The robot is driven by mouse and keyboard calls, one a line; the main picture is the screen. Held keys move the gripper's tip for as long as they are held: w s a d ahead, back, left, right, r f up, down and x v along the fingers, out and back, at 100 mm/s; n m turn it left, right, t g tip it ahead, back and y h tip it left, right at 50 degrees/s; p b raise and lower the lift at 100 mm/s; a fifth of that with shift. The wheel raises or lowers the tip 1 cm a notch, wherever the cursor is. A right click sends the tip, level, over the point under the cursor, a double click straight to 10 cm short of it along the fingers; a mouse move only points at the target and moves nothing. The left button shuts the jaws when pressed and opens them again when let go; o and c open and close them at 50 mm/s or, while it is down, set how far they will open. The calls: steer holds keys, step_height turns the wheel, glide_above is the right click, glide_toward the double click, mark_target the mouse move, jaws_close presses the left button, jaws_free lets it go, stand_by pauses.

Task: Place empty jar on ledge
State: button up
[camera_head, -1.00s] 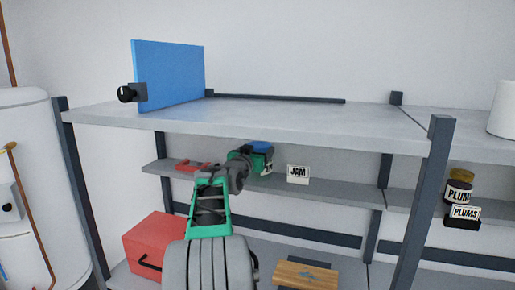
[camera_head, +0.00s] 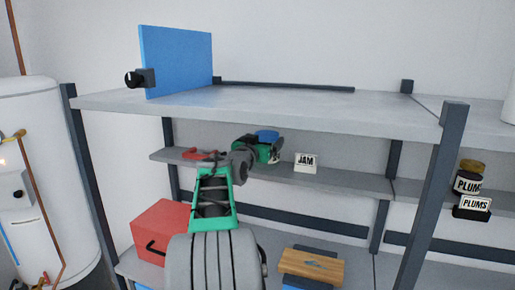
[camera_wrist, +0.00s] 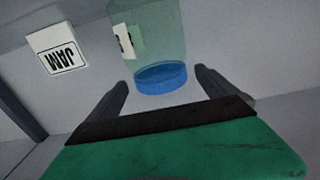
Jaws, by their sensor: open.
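The jar is clear and greenish with a blue lid (camera_head: 267,135). It stands on the middle ledge (camera_head: 340,182) of the shelf rack, left of the JAM sign (camera_head: 305,162). In the wrist view the picture is upside down, and the jar (camera_wrist: 150,45) shows with its lid toward my gripper. My gripper (camera_wrist: 160,80) is open, with one finger on each side of the lid; I see gaps between the fingers and the lid. In the head view my gripper hides most of the jar's body.
The top shelf (camera_head: 290,108) overhangs the ledge, with a blue panel (camera_head: 177,62) on it. A red object (camera_head: 202,154) lies left of the jar. A red box (camera_head: 160,230) and wooden block (camera_head: 312,265) sit below. Plum jars (camera_head: 467,180) stand at right.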

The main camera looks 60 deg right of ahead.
steer(key=s+a+b, duration=0.2)
steer(key=a+b, duration=0.1)
steer(key=a, duration=0.7)
steer(key=w+a+f+n+t+y, duration=0.2)
steer(key=w+a+f+y, duration=0.1)
steer(key=w+a+f, duration=0.3)
steer(key=w+a+f+n+t+y, duration=0.1)
steer(key=w+a+f+n+y, duration=0.25)
steer(key=a, duration=0.55)
steer(key=w+a+f+n+t+y, duration=0.2)
steer(key=w+a+f, duration=0.2)
steer(key=a+f, duration=0.25)
steer(key=s+a+f+n+g+y, duration=0.1)
steer(key=a+f+n+y, duration=0.2)
steer(key=a, duration=0.6)
steer(key=s+a+f+n+y, duration=0.1)
steer(key=a+f+y, duration=0.3)
steer(key=a, duration=0.5)
steer(key=s+a+f+n+g+y, duration=0.1)
steer(key=s+a+f+n, duration=0.1)
steer(key=s+a+f, duration=0.2)
steer(key=s+a+f+n+g+y, duration=0.1)
steer(key=s+a+f, duration=0.4)
steer(key=a, duration=0.5)
steer(key=shift+s+f+n+g, duration=0.15)
steer(key=shift+s+n+g, duration=0.6)
steer(key=shift+n, duration=0.2)
steer(key=shift+d, duration=0.15)
